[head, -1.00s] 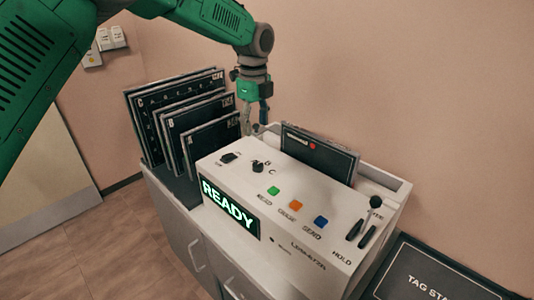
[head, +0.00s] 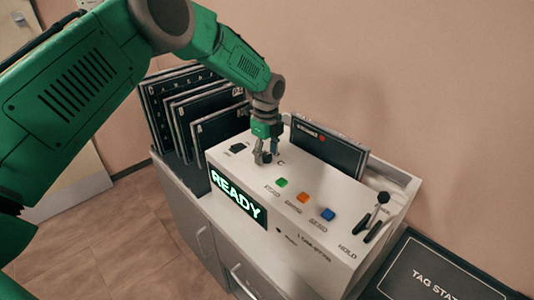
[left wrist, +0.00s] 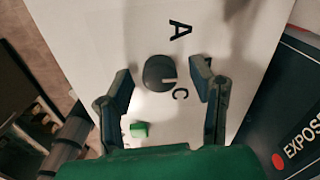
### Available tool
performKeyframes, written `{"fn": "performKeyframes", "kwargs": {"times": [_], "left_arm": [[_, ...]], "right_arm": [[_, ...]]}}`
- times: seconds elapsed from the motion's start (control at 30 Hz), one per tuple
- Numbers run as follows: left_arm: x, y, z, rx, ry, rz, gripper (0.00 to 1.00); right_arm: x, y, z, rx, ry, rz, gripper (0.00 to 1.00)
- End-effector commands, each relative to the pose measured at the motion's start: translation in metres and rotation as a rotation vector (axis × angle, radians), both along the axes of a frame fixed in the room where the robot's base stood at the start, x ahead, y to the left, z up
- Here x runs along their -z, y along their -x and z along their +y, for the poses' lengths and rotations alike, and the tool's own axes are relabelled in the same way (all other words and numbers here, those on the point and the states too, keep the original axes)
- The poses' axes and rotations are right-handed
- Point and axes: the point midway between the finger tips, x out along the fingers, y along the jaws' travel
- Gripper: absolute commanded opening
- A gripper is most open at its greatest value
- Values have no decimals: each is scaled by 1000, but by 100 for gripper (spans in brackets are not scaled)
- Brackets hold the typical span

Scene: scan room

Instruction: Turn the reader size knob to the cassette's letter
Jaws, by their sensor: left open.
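The reader (head: 330,205) is a white box with a lit READY display (head: 238,200). Its dark round size knob (left wrist: 160,72) lies between the open fingers of my left gripper (left wrist: 162,86) in the left wrist view. Letters A (left wrist: 180,31) and C (left wrist: 180,94) are printed beside it; B is not seen. I cannot tell surely which letter the knob points to. In the head view my left gripper (head: 266,156) is low over the panel and hides the knob. The cassette (head: 328,150), dark with a red dot, stands in the reader's slot; its size letter is not readable.
Green (head: 282,182), orange (head: 303,197) and blue (head: 328,214) buttons lie right of the knob. A black switch (head: 238,147) sits left of it, a lever (head: 381,200) at the right end. Dark cassettes (head: 220,128) stand in a rack at the left.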

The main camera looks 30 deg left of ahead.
Motion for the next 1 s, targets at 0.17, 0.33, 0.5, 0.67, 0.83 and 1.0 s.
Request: {"fn": "performKeyframes", "kwargs": {"times": [0.17, 0.33, 0.5, 0.67, 0.83, 1.0], "left_arm": [[4, 0, 0, 0, 0, 0, 50], [4, 0, 0, 0, 0, 0, 43], [3, 0, 0, 0, 0, 0, 1], [3, -1, 0, -3, 0, -1, 1], [3, -1, 0, -35, -1, -2, 1], [2, -2, 0, -119, 1, -3, 1]], "right_arm": [[0, 0, 0, 0, 0, 0, 38], [0, 0, 0, 0, 0, 0, 38], [0, 0, 0, 0, 0, 0, 38], [0, 0, 0, 0, 0, 0, 38], [-1, 0, 0, 0, 0, 0, 38], [-3, 0, 0, 0, 0, 0, 38]]}}
